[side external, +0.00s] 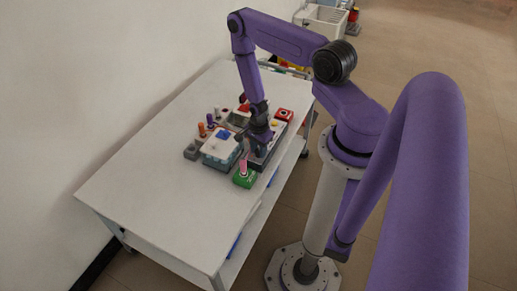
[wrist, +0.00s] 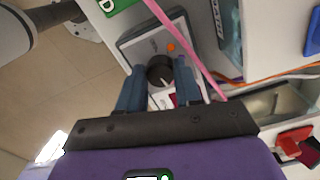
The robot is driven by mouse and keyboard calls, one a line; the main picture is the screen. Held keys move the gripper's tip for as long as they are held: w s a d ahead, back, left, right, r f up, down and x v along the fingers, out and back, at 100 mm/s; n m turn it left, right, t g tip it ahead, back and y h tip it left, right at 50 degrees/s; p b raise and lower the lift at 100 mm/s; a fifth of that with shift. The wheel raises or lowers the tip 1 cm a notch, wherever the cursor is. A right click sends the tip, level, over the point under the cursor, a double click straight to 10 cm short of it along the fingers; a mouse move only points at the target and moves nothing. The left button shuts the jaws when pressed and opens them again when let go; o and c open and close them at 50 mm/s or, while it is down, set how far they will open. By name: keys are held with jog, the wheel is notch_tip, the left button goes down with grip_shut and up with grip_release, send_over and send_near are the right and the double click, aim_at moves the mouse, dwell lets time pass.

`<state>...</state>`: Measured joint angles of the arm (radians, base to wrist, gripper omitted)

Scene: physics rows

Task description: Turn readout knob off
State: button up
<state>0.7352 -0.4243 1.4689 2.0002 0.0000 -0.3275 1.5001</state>
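A dark round knob (wrist: 160,70), which I take to be the readout knob, stands on a grey panel (wrist: 133,45) in the wrist view. An orange mark (wrist: 170,47) is beside it on the panel. My gripper (wrist: 159,72) has its two blue fingers on either side of the knob, with no clear gap showing, so it looks shut on it. The knob's pointer direction is not clear. In the side view my gripper (side external: 260,137) is low over the right part of the device group, and it hides the knob there.
A green block (side external: 244,179) with a pink upright piece (side external: 243,165) stands just in front of my gripper. A blue-and-white box (side external: 220,150) is close on the left. A red block (side external: 284,114) is behind. The table's (side external: 150,190) near left part is clear.

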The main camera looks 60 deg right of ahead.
jog(key=c, duration=0.4)
